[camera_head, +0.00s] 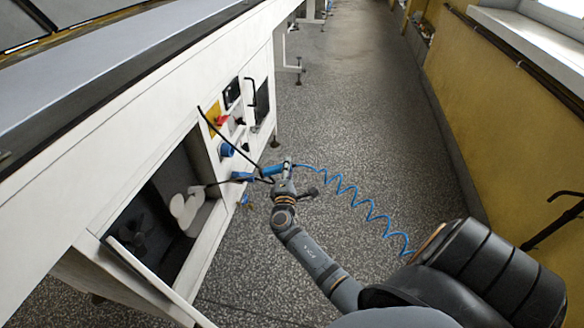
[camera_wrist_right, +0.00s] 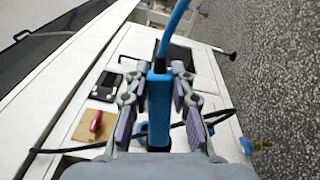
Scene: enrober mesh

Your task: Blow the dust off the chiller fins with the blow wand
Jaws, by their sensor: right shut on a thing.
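The blue blow wand (camera_head: 243,177) is in my right gripper (camera_head: 284,176), outside the white machine. Its thin dark nozzle points left to the open bay. In the right wrist view my right gripper (camera_wrist_right: 158,98) is shut on the blue wand body (camera_wrist_right: 158,122), a finger on each side. A blue coiled hose (camera_head: 362,204) runs from the wand to the lower right. Inside the dark bay (camera_head: 166,252) a pale rounded shape (camera_head: 187,208) shows by the nozzle tip. I cannot make out separate chiller fins. My left gripper is out of view.
The machine's white side (camera_head: 105,190) borders the bay. A blue connector (camera_head: 226,150), a red switch on a yellow plate (camera_head: 215,116) and a black cable lie close above the wand. Grey speckled floor (camera_head: 340,115) is open to the right, up to a yellow wall (camera_head: 490,110).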

